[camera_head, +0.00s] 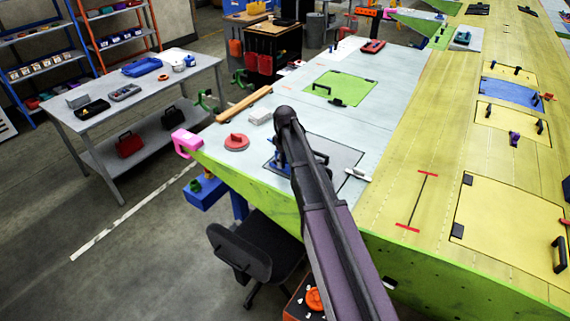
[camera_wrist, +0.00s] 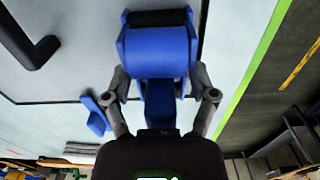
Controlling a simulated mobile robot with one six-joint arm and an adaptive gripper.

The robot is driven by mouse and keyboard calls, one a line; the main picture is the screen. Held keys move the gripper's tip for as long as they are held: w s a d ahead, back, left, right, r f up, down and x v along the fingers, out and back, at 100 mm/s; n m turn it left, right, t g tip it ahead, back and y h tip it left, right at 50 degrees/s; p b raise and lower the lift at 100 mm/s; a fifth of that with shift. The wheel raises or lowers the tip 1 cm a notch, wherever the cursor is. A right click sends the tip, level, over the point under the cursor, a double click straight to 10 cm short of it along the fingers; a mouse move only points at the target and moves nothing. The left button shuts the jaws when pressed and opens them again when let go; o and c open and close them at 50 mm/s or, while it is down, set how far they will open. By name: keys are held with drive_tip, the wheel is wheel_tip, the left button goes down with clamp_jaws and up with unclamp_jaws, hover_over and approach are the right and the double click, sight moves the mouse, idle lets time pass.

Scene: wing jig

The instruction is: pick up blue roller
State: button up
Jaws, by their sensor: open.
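The blue roller (camera_wrist: 158,50) is in the upper middle of the wrist view, a blue rounded body with a dark end. My gripper (camera_wrist: 160,82) is open, with its grey fingers on either side of the roller. I cannot tell whether the fingers touch it. My arm hides most of the gripper there.
A black handle (camera_wrist: 28,38) stands on the panel at the left of the wrist view. A red round object (camera_head: 236,142), a pink clamp (camera_head: 185,143) and a white block (camera_head: 358,174) are near the panel. The wing's green edge (camera_head: 235,183) runs close by.

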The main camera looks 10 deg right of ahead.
drive_tip(key=shift+c, duration=0.2)
clamp_jaws()
drive_tip(key=shift+r, duration=0.1)
wheel_tip(320, 180, up, 4)
drive_tip(key=p, duration=0.3)
drive_tip(key=shift+f+p, duration=0.25)
drive_tip(key=shift+p, duration=0.1)
drive_tip(key=s+r+p, duration=0.1)
drive_tip(key=s, duration=1.5)
drive_tip(key=shift+a+r, duration=0.15)
drive_tip(key=shift+a, duration=0.3)
